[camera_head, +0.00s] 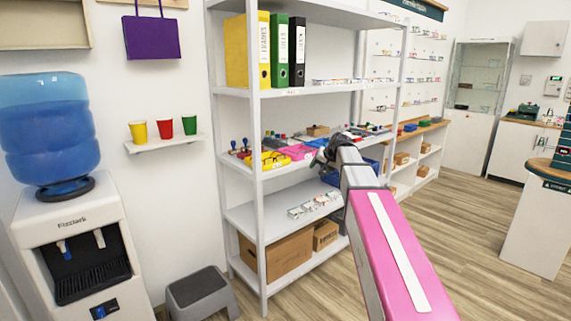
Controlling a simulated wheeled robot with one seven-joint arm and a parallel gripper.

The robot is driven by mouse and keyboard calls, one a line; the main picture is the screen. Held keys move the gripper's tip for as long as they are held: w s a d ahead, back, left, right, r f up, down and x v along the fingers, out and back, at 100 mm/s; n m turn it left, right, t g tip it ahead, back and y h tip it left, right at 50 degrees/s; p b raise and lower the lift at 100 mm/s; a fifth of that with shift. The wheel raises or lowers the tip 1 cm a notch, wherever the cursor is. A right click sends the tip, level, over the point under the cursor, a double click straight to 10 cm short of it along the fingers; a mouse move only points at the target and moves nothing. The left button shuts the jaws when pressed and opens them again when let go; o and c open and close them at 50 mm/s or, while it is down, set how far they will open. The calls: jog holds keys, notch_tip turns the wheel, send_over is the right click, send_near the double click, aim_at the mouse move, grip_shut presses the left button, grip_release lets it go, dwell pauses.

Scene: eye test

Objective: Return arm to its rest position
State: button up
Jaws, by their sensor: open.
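My arm, with its pink and white link, reaches up from the lower right in the head view toward the white shelf unit (255,145). My dark gripper (320,157) is at its far end, in front of the middle shelf and close to its right part. It looks open, with nothing visible held in it. The fingers are small, and I cannot tell whether they touch anything on the shelf. My arm hides part of the shelf unit's right side.
The middle shelf holds yellow bins (268,161), a pink tray (297,152) and stamps. Binders (280,50) stand above; cardboard boxes (275,255) sit below. A water dispenser (75,245) and grey step stool (200,292) are left. Open wooden floor (465,240) lies right, before a counter (525,225).

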jog(key=s+d+f+g+h, duration=0.2)
jog(key=s+f+g, duration=0.1)
jog(key=s+f, duration=1.2)
jog(key=s+d+f+n+g+h, duration=0.1)
jog(key=s+d+f+g+h, duration=0.1)
jog(key=s+f, duration=1.4)
jog(key=shift+s+d+n+g+h, duration=0.15)
jog(key=shift+s+n+g+h, duration=0.15)
jog(key=shift+s+g, duration=0.55)
